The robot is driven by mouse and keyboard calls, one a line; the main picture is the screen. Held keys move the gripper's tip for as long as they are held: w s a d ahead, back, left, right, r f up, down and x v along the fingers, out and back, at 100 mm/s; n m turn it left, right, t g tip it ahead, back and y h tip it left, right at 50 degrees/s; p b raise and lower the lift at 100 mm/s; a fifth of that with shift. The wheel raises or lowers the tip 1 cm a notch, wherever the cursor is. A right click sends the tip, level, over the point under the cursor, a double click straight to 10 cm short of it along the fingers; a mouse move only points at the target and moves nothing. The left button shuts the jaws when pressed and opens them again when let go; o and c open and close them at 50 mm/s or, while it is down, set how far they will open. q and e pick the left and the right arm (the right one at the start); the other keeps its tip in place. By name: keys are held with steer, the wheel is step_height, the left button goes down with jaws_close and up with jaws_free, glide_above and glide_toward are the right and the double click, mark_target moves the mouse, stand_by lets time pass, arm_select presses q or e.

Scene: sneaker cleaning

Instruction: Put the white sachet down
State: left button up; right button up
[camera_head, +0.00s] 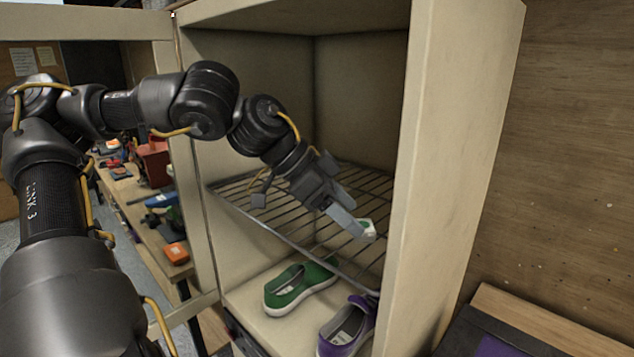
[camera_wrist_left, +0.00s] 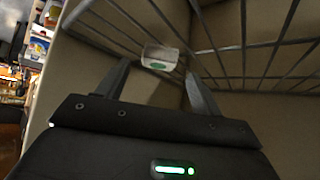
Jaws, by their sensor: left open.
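The white sachet (camera_head: 368,229), with a green mark, lies on the wire shelf (camera_head: 240,201) inside the cabinet, near the right wall. In the left wrist view the sachet (camera_wrist_left: 160,53) shows just beyond and between the fingertips, against the shelf bars. My left gripper (camera_head: 348,224) reaches down over the shelf and is open (camera_wrist_left: 157,75), with the sachet at its tips. I cannot tell whether a finger still touches the sachet. My right gripper is not in view.
A green shoe (camera_head: 300,286) and a purple shoe (camera_head: 346,328) sit on the cabinet floor below the shelf. The cabinet's right wall (camera_head: 445,150) stands close to the sachet. A bench with an orange item (camera_head: 176,253) is outside at left.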

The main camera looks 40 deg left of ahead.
arm_select(q)
steer(key=b+v, duration=0.1)
steer(key=v, duration=0.9)
steer(key=shift+d+f, duration=0.1)
